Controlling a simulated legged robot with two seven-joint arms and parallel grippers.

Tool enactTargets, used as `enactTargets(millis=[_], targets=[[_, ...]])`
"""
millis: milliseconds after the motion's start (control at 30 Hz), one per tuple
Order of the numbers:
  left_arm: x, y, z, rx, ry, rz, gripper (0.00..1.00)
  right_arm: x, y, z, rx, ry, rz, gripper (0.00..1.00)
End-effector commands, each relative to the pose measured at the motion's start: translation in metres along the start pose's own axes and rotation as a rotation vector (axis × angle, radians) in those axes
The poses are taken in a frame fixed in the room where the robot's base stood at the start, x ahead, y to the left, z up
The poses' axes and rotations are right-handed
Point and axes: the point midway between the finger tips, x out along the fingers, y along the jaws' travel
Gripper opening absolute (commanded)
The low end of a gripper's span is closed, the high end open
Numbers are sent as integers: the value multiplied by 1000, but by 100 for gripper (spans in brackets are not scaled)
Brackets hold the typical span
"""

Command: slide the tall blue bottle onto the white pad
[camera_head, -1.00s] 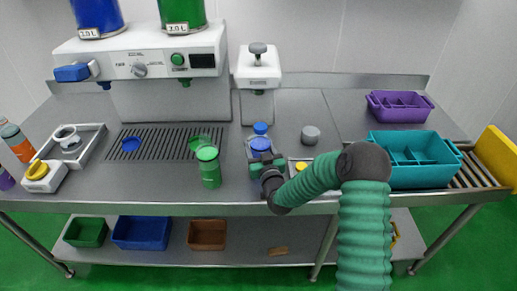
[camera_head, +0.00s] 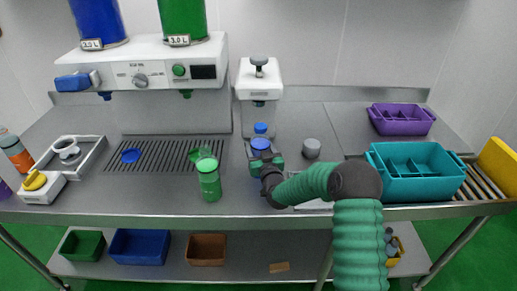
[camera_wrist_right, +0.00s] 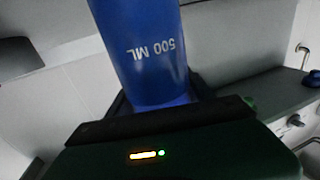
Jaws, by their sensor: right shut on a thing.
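My right gripper (camera_head: 264,160) is shut on a blue-capped bottle (camera_head: 260,144) in front of the white press. In the right wrist view the held bottle (camera_wrist_right: 145,50) is blue and marked "500 ML". I cannot make out the white pad clearly; the area around the bottle's base is partly covered by my gripper. My left gripper is not in view.
A green bottle (camera_head: 209,182) stands left of my gripper. A grey round piece (camera_head: 311,148) is to the right. The white press (camera_head: 259,80) stands behind. A teal crate (camera_head: 418,183) and a purple crate (camera_head: 402,127) are at the right.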

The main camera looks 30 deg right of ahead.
Motion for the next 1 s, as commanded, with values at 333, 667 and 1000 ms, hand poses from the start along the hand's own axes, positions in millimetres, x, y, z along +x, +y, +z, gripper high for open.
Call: enactTargets(millis=[333, 667, 1000], targets=[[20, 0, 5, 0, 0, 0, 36, 40, 8, 1, -1, 6, 0, 0], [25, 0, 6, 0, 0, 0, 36, 57, 12, -2, -1, 4, 0, 0], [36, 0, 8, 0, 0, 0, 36, 74, 15, 0, -1, 8, 0, 0]])
